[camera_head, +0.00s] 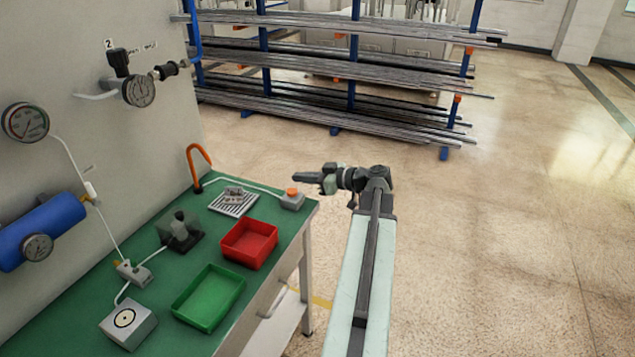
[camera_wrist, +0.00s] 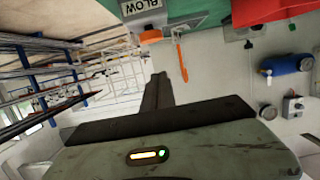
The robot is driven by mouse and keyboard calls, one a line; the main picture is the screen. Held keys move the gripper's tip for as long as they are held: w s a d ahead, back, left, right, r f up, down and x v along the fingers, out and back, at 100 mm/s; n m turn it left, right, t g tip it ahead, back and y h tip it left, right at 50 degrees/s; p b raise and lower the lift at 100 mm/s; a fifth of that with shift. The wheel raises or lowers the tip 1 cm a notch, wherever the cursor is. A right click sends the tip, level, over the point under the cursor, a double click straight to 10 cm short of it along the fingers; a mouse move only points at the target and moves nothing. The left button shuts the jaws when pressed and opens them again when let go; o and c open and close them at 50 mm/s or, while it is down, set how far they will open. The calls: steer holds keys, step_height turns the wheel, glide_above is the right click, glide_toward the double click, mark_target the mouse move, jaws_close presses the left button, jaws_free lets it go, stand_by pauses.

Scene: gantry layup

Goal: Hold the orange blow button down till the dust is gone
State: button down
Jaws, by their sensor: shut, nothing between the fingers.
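The orange blow button (camera_head: 291,191) sits on top of a small grey box (camera_head: 292,202) at the back right corner of the green bench. In the wrist view the button (camera_wrist: 150,36) shows beside a BLOW label (camera_wrist: 141,8). My gripper (camera_head: 296,177) is shut and empty, its fingertips close above the button in the head view. The wrist view shows a gap between the fingertips (camera_wrist: 159,76) and the button. A grey part (camera_head: 234,193) lies on a slotted plate (camera_head: 233,204) near the orange curved nozzle (camera_head: 198,160). Dust is too small to make out.
A red tray (camera_head: 249,243) and a green tray (camera_head: 208,297) stand on the bench (camera_head: 80,316). A dark fixture (camera_head: 180,233) stands behind them. A wall with gauges and a blue tank (camera_head: 40,230) is at left. A bar rack (camera_head: 350,75) stands behind. The floor at right is clear.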

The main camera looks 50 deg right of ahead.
mark_target(296, 194)
steer(key=f+b, duration=0.1)
steer(key=f, duration=0.1)
steer(key=w+f+b, duration=0.1)
steer(key=f+b, duration=0.1)
steer(key=shift+w+a, duration=0.15)
steer(key=shift+f+b, duration=0.2)
steer(key=shift+b, duration=0.3)
step_height(296, 194, down, 2)
steer(key=shift+a+f+b, duration=0.1)
steer(key=shift+f+b, duration=0.1)
steer(key=shift+b, duration=1.05)
steer(key=shift+a+r, duration=0.1)
steer(key=shift+r, duration=0.05)
stand_by(1.3)
step_height(296, 194, up, 6)
steer(key=p, duration=0.6)
steer(key=shift+a+r, duration=0.1)
steer(key=f+p+v, duration=0.1)
steer(key=v, duration=0.9)
steer(key=shift+d, duration=0.3)
